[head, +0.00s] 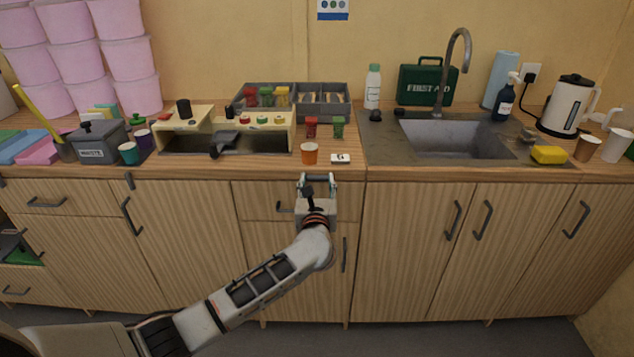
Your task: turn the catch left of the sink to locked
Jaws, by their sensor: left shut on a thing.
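My left gripper (317,181) is at the front of the wooden cabinet, just below the worktop edge and left of the sink (455,138). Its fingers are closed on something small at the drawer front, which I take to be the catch. The gripper and wrist hide most of it, so I cannot tell whether the catch stands at locked or unlocked. My left arm reaches up to it from the lower left. My right gripper is not in view.
Just above the gripper, an orange cup (309,153) and a small white tag (340,158) sit near the worktop edge. Drawer and door handles stick out nearby, such as the dark door handle (345,254). The floor in front is clear.

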